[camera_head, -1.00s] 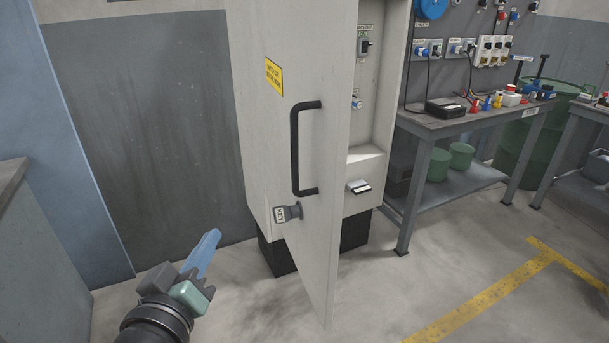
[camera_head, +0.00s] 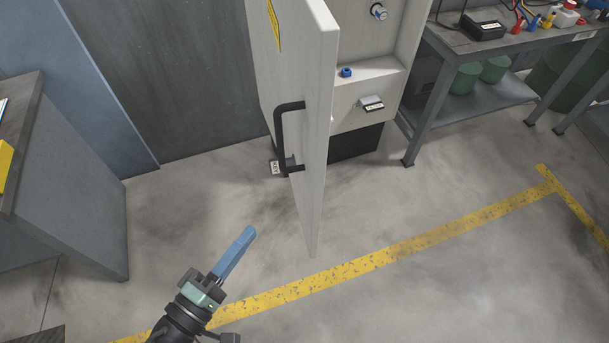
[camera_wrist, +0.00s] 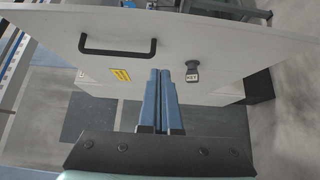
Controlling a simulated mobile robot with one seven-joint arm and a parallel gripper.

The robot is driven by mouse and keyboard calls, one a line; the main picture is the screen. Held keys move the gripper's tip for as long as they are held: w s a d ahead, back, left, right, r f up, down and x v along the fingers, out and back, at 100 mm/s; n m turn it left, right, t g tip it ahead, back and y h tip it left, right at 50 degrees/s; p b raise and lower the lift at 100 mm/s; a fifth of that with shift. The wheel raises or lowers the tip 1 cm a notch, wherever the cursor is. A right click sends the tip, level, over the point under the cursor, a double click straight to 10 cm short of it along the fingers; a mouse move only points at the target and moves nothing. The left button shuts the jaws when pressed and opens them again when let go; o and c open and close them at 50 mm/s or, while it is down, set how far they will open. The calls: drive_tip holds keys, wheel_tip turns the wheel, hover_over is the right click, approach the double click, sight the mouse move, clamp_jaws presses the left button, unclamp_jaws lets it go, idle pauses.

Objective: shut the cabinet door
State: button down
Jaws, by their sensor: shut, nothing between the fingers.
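The pale grey cabinet door (camera_head: 322,110) stands open, seen nearly edge-on in the head view. Its outer face carries a black bar handle (camera_head: 279,140) and a key with a tag (camera_head: 277,168) below it. The cabinet (camera_head: 360,88) opens to the right of the door. My gripper (camera_head: 248,234) has blue fingers close together and empty, low and left of the door, on its outer side. In the wrist view, the fingertips (camera_wrist: 162,76) point toward the door (camera_wrist: 225,38), between the handle (camera_wrist: 118,48) and the key (camera_wrist: 193,70). I cannot tell whether they touch it.
A workbench (camera_head: 505,45) with tools and green bins beneath stands right of the cabinet. A grey desk-like unit (camera_head: 70,190) stands at the left. A yellow floor line (camera_head: 400,245) crosses in front. The floor around the door is mostly clear.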

drive_tip(key=p, duration=0.2)
approach(308, 182)
drive_tip(key=w, duration=0.4)
drive_tip(key=shift+w+d+f+p, duration=0.1)
drive_tip(key=shift+w+d+p, duration=0.15)
drive_tip(key=shift+d, duration=0.4)
drive_tip(key=shift+w+d+f+p, duration=0.15)
drive_tip(key=shift+d+p, duration=0.2)
drive_tip(key=shift+d, duration=0.25)
drive_tip(key=shift+w+d, duration=0.1)
drive_tip(key=shift+d, duration=0.4)
